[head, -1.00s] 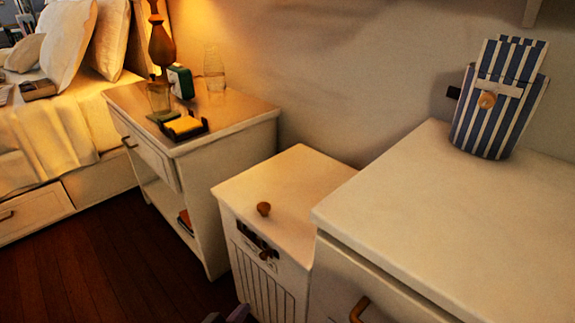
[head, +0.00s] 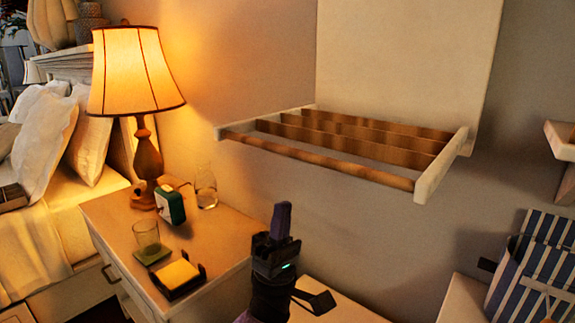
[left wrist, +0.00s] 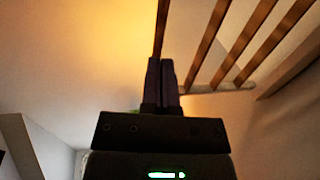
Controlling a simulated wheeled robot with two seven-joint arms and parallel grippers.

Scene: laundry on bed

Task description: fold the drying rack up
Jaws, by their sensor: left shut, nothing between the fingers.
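The drying rack (head: 345,177) is mounted on the wall in the head view. Its frame of wooden rods between white side arms is folded down and sticks out from a white back panel (head: 405,60). My left gripper (head: 283,205) points upward below the front rod, apart from it, shut and empty. In the left wrist view its fingers (left wrist: 161,62) are together, and the rods (left wrist: 225,50) show above and to the right. My right gripper is in neither view.
A nightstand (head: 100,215) with a lit lamp (head: 135,75), a green clock (head: 169,204), a glass (head: 147,237) and a carafe (head: 206,188) stands at left. A striped bag (head: 535,270) is at lower right, below a wall shelf (head: 562,140). Wall space under the rack is free.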

